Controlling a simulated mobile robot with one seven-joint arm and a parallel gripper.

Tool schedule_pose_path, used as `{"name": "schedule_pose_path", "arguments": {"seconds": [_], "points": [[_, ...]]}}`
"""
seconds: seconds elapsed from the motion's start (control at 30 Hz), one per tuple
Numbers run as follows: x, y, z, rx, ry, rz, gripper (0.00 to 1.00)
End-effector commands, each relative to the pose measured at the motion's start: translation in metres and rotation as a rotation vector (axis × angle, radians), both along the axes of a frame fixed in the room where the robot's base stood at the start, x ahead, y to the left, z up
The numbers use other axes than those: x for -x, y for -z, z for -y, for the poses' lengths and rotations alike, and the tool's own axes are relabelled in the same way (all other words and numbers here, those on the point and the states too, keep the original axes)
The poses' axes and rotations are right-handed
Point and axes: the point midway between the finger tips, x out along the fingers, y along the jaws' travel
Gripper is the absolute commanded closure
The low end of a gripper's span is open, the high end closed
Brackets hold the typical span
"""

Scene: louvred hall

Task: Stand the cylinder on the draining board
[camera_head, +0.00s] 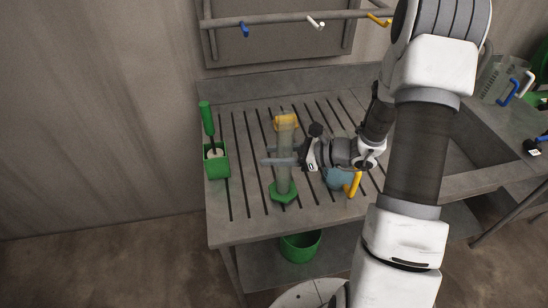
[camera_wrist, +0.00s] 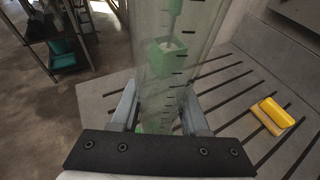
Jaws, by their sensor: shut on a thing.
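The cylinder (camera_head: 284,150) is a clear, graduated tube with a green six-sided foot (camera_head: 283,193). It stands upright over the slatted draining board (camera_head: 240,215), near the middle front. I cannot tell whether its foot touches the board or hovers just above. My gripper (camera_head: 281,161) is shut around the tube at mid-height, coming from the right. In the wrist view the tube (camera_wrist: 175,50) fills the middle, between the two fingers (camera_wrist: 158,108), with its graduation marks showing. The foot is mostly hidden there.
A green brush holder (camera_head: 216,163) stands at the board's left edge. A yellow block (camera_head: 287,121) lies behind the cylinder. A blue-grey mug with a yellow handle (camera_head: 353,184) sits to the right, under my wrist. A sink (camera_head: 465,150) is further right. A green bucket (camera_head: 300,246) is below.

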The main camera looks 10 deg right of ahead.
Motion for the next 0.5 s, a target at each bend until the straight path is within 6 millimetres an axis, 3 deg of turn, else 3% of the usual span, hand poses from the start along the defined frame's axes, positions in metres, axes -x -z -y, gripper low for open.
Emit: {"name": "schedule_pose_path", "arguments": {"seconds": [0.1,0.5], "points": [[0.0,0.01,0.0,-0.001,-0.001,-0.001,1.0],[0.0,0.016,0.0,0.0,0.0,0.001,1.0]]}}
